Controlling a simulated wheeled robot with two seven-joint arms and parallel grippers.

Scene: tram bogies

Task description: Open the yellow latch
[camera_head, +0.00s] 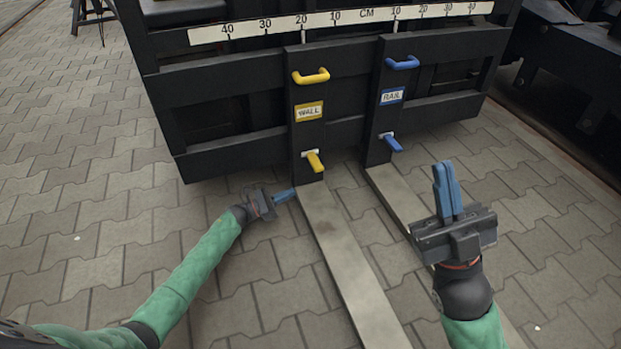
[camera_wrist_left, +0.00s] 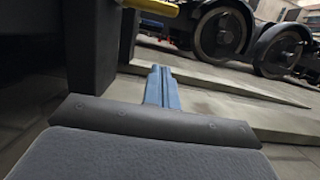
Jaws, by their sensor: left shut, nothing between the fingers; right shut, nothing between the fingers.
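The yellow latch (camera_head: 314,161) sits low on the left fork upright, below the yellow WALL label (camera_head: 309,112). Its lever points down and slightly right. In the left wrist view a yellow bar (camera_wrist_left: 152,7), likely the latch, shows at the top edge. My left gripper (camera_head: 287,194) is shut and empty, below and left of the latch and apart from it. Its blue fingers are together in the left wrist view (camera_wrist_left: 161,88). My right gripper (camera_head: 446,185) is shut and empty, right of the blue latch (camera_head: 391,142) and nearer to me.
A yellow handle (camera_head: 311,76) is above the label; a blue handle (camera_head: 403,63) and RAIL label (camera_head: 391,96) mark the right upright. Two flat forks (camera_head: 345,255) extend toward me. A centimetre scale (camera_head: 345,19) runs along the top. Paved floor (camera_head: 90,200) is clear at left.

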